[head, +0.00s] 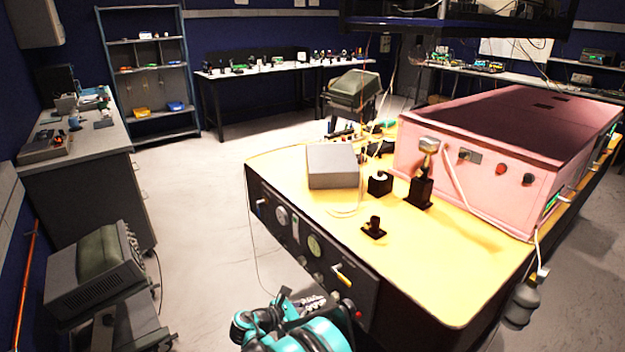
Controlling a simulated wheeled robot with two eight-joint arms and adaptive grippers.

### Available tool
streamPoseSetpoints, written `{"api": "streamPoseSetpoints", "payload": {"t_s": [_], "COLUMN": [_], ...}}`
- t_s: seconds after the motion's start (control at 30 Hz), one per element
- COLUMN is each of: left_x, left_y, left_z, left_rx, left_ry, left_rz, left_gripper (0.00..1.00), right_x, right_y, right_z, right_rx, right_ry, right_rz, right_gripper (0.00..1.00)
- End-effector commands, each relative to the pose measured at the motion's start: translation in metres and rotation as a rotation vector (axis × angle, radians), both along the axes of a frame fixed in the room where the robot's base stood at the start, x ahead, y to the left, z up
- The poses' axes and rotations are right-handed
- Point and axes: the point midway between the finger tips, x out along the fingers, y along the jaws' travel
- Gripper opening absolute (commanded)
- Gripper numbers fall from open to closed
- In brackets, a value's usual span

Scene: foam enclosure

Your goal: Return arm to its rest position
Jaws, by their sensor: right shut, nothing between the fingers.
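My right arm (312,335), teal and black, shows folded at the bottom centre of the head view. My right gripper (308,303) is a dark shape at its upper end, in front of the dark front panel of the yellow-topped bench (420,265). It is shut and holds nothing. The fingers are small and partly lost against the dark panel. It appears apart from the things on the bench top. My left gripper is not in view.
On the bench stand a grey box (333,165), small black mounts (375,228) and a large pink housing (470,180). The bench front has knobs and gauges. A grey device (95,265) stands at lower left. The floor (205,220) between is clear.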

Motion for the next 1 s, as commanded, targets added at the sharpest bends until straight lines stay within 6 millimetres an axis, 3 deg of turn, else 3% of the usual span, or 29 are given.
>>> {"api": "streamPoseSetpoints", "payload": {"t_s": [0.17,0.37,0.57,0.7,1.0], "left_x": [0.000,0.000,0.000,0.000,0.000], "left_y": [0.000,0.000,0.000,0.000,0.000], "left_z": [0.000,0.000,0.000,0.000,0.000], "left_rx": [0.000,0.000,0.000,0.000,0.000], "left_ry": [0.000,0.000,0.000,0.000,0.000], "left_rz": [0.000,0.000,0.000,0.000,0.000], "left_gripper": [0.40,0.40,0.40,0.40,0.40], "right_x": [-0.002,-0.030,-0.083,-0.130,-0.235], "right_y": [-0.032,-0.085,-0.128,-0.149,-0.169], "right_z": [0.037,0.090,0.128,0.146,0.156], "right_rx": [0.174,0.515,0.857,1.091,1.569], "right_ry": [-0.051,-0.167,-0.307,-0.418,-0.681], "right_rz": [-0.064,-0.219,-0.422,-0.590,-1.013], "right_gripper": [0.00,0.00,0.00,0.00,0.00]}}
